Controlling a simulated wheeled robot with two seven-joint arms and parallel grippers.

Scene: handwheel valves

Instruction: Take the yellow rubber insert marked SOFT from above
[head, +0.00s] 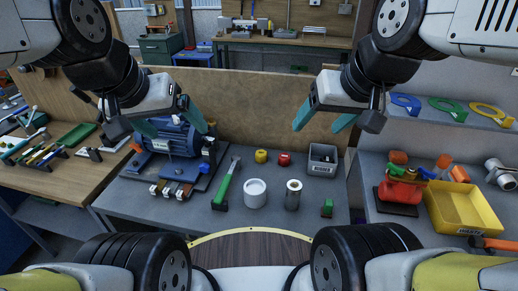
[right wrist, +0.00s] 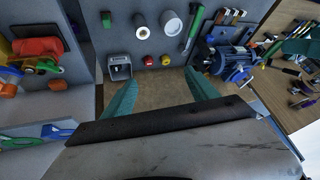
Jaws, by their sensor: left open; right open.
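A small yellow insert (head: 261,156) stands on the grey bench towards the back, in the middle of the head view. It also shows in the right wrist view (right wrist: 165,60). No lettering on it is readable. A similar red insert (head: 285,159) stands just to its right, apart from it. My right gripper (head: 322,120) is open and empty, up to the right of the yellow insert in the head view. My left gripper (head: 173,122) is open and empty, to the left, in front of the blue motor (head: 175,139) in the picture.
A grey bin (head: 321,169) stands right of the red insert. A green-handled hammer (head: 227,184), a white cup-like part (head: 255,194), a metal cylinder (head: 293,195) and a green block (head: 327,208) lie nearer. A wooden panel (head: 255,100) rises behind. A yellow tray (head: 465,208) is at right.

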